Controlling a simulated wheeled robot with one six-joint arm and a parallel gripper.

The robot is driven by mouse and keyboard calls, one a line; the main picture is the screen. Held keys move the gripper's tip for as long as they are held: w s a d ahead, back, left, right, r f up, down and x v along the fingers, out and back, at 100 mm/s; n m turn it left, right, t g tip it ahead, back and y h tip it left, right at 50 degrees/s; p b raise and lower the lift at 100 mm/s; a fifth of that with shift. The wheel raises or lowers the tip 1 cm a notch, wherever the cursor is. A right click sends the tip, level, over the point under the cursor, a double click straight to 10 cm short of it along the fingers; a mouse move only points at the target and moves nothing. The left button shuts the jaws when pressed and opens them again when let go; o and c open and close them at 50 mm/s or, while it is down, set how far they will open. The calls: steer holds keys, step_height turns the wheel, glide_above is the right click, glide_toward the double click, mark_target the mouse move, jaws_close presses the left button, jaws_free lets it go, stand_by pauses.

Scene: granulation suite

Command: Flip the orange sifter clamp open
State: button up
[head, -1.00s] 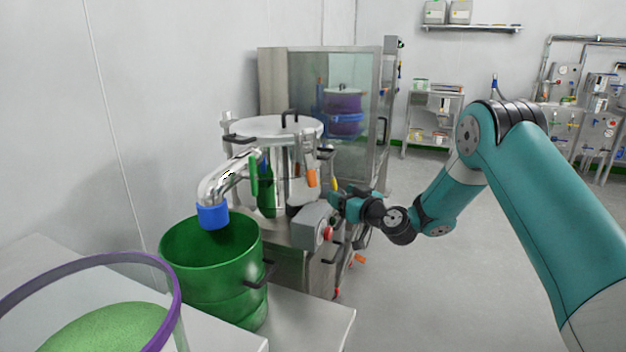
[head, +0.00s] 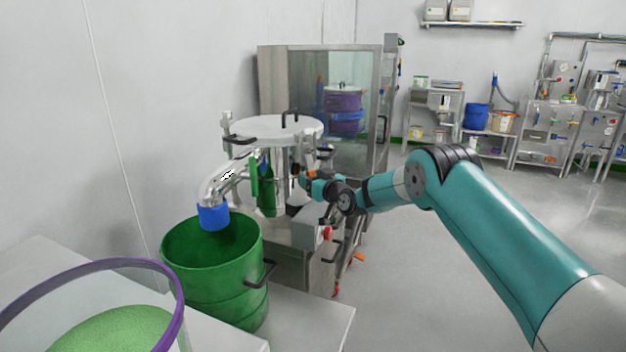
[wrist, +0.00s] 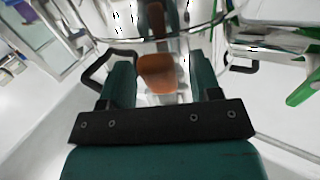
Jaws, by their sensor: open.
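The orange sifter clamp (wrist: 157,73) shows in the wrist view as a rounded orange tab on a metal band, with a brown-orange part above it. My gripper (head: 307,181) is open. In the wrist view its two green fingers stand one on each side of the orange tab, with visible gaps; I see no contact. In the head view my gripper is at the right side of the steel sifter (head: 275,130) and largely hides the clamp. The sifter has a pale round lid with black handles.
A green drum (head: 212,285) stands below the blue-tipped spout (head: 213,216), left of the sifter. A purple-rimmed container (head: 90,265) is at the near left. A glass-fronted steel cabinet (head: 350,75) stands behind. Open floor lies to the right.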

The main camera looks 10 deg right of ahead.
steer(key=shift+c, duration=0.4)
jaws_close()
steer(key=shift+r, duration=0.1)
